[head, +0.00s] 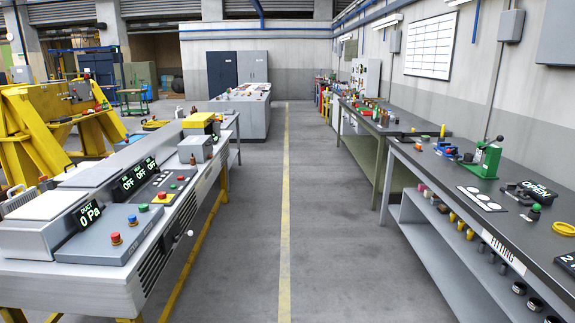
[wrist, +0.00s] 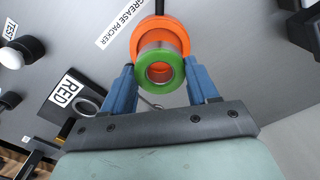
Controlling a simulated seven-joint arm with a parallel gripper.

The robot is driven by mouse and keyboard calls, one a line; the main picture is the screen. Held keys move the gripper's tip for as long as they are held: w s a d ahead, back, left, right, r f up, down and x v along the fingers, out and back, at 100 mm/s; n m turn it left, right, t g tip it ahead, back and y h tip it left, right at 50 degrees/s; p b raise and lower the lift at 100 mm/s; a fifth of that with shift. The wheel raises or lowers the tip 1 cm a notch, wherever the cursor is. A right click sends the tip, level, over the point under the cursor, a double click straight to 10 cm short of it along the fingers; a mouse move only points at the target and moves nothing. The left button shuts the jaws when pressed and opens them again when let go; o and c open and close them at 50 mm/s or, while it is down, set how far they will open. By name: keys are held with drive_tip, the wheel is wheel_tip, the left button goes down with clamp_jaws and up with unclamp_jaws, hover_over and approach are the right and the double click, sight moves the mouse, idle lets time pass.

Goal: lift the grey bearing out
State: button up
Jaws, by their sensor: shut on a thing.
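In the wrist view my gripper (wrist: 160,72) has its two blue fingers on either side of a round bearing and is shut on it. The gripper does not show in the head view.
In the wrist view a black block labelled RED (wrist: 66,93) with a grey ring (wrist: 88,106) lies left of my gripper. A dark part (wrist: 303,28) is at the right. In the head view the dark-topped bench (head: 440,180) carries a green press (head: 487,158); the aisle is clear.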

drive_tip(key=shift+r, duration=1.5)
